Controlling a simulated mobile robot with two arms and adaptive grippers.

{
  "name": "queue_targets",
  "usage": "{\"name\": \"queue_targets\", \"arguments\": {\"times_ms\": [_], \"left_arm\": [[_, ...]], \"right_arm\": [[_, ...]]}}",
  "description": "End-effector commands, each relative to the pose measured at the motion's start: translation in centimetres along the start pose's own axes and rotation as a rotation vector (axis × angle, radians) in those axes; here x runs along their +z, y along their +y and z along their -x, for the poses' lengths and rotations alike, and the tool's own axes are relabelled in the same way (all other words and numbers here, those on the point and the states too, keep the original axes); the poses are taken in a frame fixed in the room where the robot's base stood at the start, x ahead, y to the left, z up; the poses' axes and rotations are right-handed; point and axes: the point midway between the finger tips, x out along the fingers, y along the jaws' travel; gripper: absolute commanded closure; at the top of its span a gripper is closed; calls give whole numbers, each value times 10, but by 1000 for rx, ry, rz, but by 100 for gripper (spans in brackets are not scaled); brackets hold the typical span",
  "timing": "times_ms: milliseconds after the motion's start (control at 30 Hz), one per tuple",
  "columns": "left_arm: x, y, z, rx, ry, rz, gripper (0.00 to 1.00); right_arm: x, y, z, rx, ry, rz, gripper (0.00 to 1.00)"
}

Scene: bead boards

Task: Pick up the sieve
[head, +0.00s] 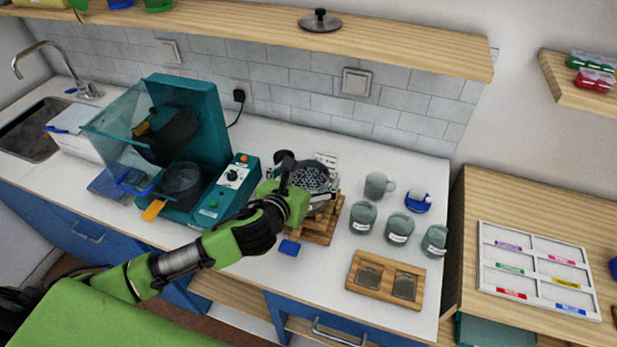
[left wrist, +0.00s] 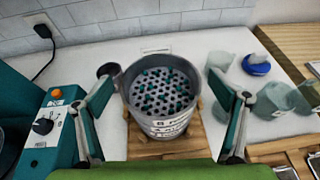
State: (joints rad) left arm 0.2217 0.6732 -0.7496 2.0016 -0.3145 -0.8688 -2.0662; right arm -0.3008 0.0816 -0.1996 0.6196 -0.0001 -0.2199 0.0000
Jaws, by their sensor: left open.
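The sieve (head: 311,176) is a dark grey round cup with a perforated plate, and it stands on a wooden stand (head: 318,231) on the white counter. In the left wrist view the sieve (left wrist: 161,92) shows teal bits on or in its holes and a white label with dark letters on its front. My left gripper (head: 304,185) is open. In the left wrist view its fingers (left wrist: 165,88) stand on either side of the sieve, with a visible gap on each side. In the head view the gripper hides part of the sieve and stand. My right gripper is not in view.
A teal machine (head: 187,130) with a control panel stands left of the sieve. A wooden tray (head: 385,279) lies in front of the cups. A shelf (head: 250,28) runs above.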

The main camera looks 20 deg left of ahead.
Motion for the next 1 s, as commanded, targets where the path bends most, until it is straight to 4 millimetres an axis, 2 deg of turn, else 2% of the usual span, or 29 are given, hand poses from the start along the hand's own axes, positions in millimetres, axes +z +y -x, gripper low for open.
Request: {"name": "queue_targets", "arguments": {"times_ms": [133,333,367,500,533,867,1000], "left_arm": [[0,0,-9,0,0,-1,11],[0,0,-10,-1,0,-1,11],[0,0,-10,-1,0,-1,13],[0,0,-9,-1,1,-1,50],[0,0,-9,-1,1,-1,53],[1,0,-9,-1,0,-1,53],[7,0,-7,-2,-3,-1,53]], "right_arm": [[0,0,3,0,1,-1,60],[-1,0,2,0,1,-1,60],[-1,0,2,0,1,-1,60],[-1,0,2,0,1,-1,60],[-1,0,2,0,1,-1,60],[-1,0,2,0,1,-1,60],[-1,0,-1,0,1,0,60]]}}
